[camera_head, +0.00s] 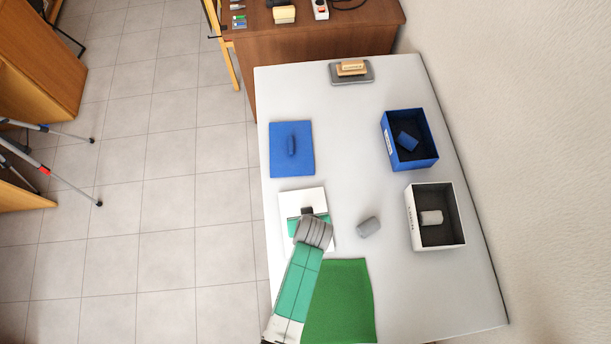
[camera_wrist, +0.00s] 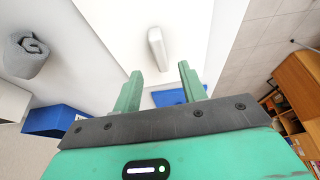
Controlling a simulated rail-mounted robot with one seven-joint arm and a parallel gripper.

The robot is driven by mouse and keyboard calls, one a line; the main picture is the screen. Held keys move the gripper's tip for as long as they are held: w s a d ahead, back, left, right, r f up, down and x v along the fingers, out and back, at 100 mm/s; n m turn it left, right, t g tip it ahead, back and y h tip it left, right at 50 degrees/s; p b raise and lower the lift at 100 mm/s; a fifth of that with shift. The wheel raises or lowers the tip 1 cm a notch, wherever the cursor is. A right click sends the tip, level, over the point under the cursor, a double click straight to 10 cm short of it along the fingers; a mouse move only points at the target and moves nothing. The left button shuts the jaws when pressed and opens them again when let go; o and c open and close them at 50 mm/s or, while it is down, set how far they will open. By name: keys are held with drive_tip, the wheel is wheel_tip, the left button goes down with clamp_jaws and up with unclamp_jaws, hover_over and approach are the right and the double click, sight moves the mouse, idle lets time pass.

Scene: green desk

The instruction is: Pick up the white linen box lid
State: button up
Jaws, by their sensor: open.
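The white linen box lid (camera_head: 302,196) is a flat white square near the left edge of the table, below the blue lid. In the wrist view the lid (camera_wrist: 115,28) fills the upper middle, with its raised white bar handle (camera_wrist: 157,48) standing up from it. My gripper (camera_wrist: 160,84) is open and empty, its two green fingers spread apart. The handle is just ahead of the gap between the fingertips, not between them. In the head view my arm reaches over the lid from below and hides part of it, including the handle.
A blue lid (camera_head: 306,165) lies above the white one. A blue box (camera_head: 427,164) and a white box (camera_head: 459,213), each holding a roll, stand at right. A grey roll (camera_head: 369,227) is right of my arm, a green cloth (camera_head: 345,300) below. An eraser block (camera_head: 351,68) sits at the far edge.

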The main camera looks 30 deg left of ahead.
drive_tip(key=b+x, duration=0.1)
drive_tip(key=x, duration=0.3)
drive_tip(key=shift+w+a+f, duration=0.1)
drive_tip(key=shift+a+f, duration=0.05)
drive_tip(key=shift+f, duration=0.15)
clamp_jaws()
drive_tip(key=shift+r, duration=0.1)
